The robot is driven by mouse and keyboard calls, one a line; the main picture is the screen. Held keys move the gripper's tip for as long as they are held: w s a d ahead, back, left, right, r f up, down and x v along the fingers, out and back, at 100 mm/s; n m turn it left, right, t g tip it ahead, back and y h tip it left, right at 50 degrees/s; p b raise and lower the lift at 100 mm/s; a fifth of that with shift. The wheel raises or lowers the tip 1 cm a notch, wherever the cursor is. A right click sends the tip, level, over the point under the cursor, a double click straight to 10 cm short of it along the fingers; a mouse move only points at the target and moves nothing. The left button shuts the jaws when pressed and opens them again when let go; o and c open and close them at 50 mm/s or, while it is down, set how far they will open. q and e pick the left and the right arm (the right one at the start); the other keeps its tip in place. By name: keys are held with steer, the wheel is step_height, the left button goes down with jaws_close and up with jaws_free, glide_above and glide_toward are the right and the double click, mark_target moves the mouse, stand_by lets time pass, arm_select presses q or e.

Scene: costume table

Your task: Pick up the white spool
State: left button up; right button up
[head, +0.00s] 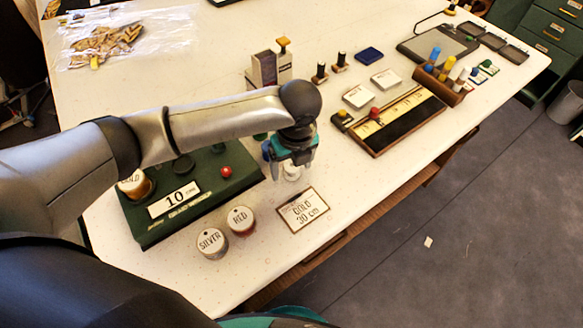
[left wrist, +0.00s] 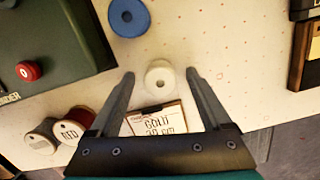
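The white spool (left wrist: 160,77) stands on the white table, its round top with a centre hole facing up. In the left wrist view it sits between the tips of my left gripper (left wrist: 160,73), with a gap to each finger. The left gripper (head: 291,168) is open and points down; in the head view only part of the white spool (head: 291,174) shows beneath it. I cannot tell exactly how far the fingertips are above the table. My right gripper is not in view.
A blue spool (left wrist: 128,17) is beyond the white one. The GOLD 30 cm card (head: 302,209) lies close in front. SILVER (head: 212,242) and RED (head: 240,219) spools stand left of it. A green device (head: 147,228) is left; a ruler board (head: 405,128) is right.

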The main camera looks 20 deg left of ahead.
arm_select(q)
jaws_close()
stand_by(0.5)
steer(key=shift+r, duration=0.1)
